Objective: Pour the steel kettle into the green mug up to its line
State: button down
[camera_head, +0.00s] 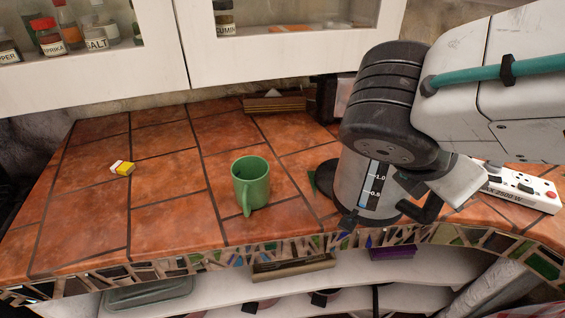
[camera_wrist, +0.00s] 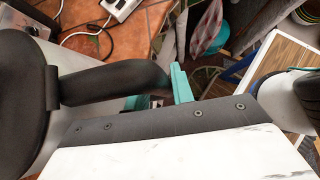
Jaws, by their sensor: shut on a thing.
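The steel kettle (camera_head: 350,184) is upright at the right of the counter in the head view. Its front has a dark level window marked 1.0 and 0.5, with blue low in it. My gripper (camera_head: 426,198) is shut on the kettle's black handle, right of the body. The wrist view shows the black handle (camera_wrist: 115,84) beside teal fingertips (camera_wrist: 165,88). The green mug (camera_head: 250,186) stands upright to the left of the kettle and apart from it, handle toward the front. Its inside looks dark; I cannot make out its line or any contents.
A black round base (camera_head: 324,172) shows partly behind the kettle. A white power strip (camera_head: 525,188) lies to the right. A yellow-and-white small box (camera_head: 122,167) lies at the left. A wooden holder (camera_head: 274,102) stands at the back. The tiles around the mug are clear. Cabinets hang above.

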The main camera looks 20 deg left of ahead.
jog(key=w+a+r+n+t+y, duration=0.3)
jog(key=w+a+r+n+y, duration=0.2)
jog(key=w+a+n+y, duration=0.3)
jog(key=shift+w+a+r+n, duration=0.15)
jog(key=shift+w+a+n, duration=1.35)
jog(key=shift+a, duration=0.85)
jog(key=shift+s, duration=0.2)
